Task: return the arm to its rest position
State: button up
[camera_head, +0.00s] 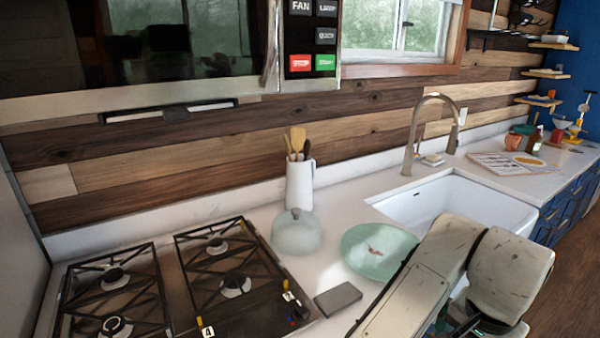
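My arm reaches into the lower right of the head view. Its pale, scuffed links are bent, with one link slanting up from the bottom edge and another beside it at the right. The arm is over the front of the counter (345,277), in front of the sink, and covers part of the green plate (380,250). I cannot make out my gripper's fingers. Only small dark and teal parts show low between the links, so whether it holds anything is hidden.
A gas stove (180,285) is at the left, below a microwave (150,50). A glass dome (296,233), a utensil crock (300,184) and a dark grey block (338,299) stand near the plate. A white sink (420,207) with a tall faucet (411,135) lies behind the arm.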

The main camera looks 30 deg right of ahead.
jog(key=w+d+r+n+t+h, duration=0.1)
jog(key=w+d+n+t+h, duration=0.1)
jog(key=d+n+h, duration=0.4)
jog(key=s+a+f+n+y, duration=0.1)
jog(key=a+f+n+y, duration=0.1)
jog(key=a+f+n, duration=0.35)
jog(key=s+a+f+n+y, duration=0.1)
jog(key=a+f+n+y, duration=0.15)
jog(key=f, duration=0.65)
jog(key=s+a+f+n+y, duration=0.1)
jog(key=s+a+f, duration=0.3)
jog(key=a, duration=0.2)
jog(key=s+a+f+n+g+y, duration=0.1)
jog(key=s+a+f+y, duration=0.1)
jog(key=s+a+f, duration=0.1)
jog(key=s+a, duration=0.1)
jog(key=a, duration=0.1)
jog(key=shift+a+f, duration=0.35)
jog(key=shift+f, duration=0.05)
jog(key=shift+w, duration=0.1)
